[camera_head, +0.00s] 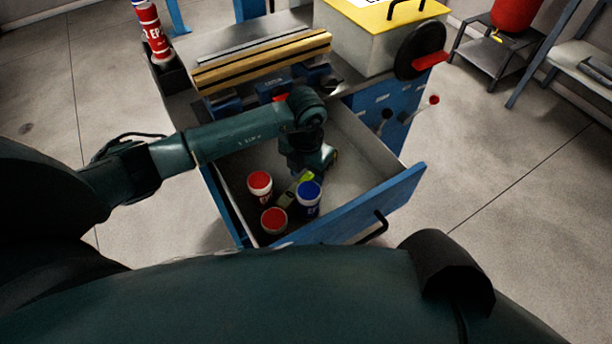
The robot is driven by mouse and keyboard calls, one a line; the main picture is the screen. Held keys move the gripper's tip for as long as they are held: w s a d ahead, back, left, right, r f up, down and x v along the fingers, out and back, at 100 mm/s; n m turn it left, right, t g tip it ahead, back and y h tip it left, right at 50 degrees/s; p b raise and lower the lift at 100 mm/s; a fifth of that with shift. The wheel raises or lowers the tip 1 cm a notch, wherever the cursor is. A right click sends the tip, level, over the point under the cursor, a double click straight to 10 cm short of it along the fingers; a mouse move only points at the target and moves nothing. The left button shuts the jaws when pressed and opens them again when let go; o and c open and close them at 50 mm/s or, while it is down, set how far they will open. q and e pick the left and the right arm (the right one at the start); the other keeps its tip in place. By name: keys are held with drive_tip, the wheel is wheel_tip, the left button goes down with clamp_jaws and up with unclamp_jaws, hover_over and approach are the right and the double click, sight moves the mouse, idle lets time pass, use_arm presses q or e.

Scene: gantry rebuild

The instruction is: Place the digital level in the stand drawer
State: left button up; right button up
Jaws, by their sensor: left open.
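The stand drawer (387,199) is pulled out, with a blue front and a pale inside. A yellow-green bar, which looks like the digital level (287,198), lies in the drawer between the lidded cans, partly hidden by them and by my gripper. My left arm reaches in from the left, and my left gripper (306,174) points down into the drawer at the far end of the level. It is open; its fingertips are hard to make out, and I cannot tell whether they touch the level. My right gripper is out of view.
Two red-lidded cans (260,181) and a blue-lidded can (308,193) stand around the level. The drawer's right part is clear. Above it, the stand top carries a wooden beam (262,62) and a yellow-lidded box (352,43). A red-handled lever (434,100) sticks out at right.

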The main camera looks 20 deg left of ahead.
sight(305, 178)
use_arm(q)
wheel_tip(305, 178, up, 10)
drive_tip(key=shift+r+b, duration=0.2)
drive_tip(key=shift+b, duration=0.1)
drive_tip(key=shift+s+a+f, duration=0.1)
idle(0.4)
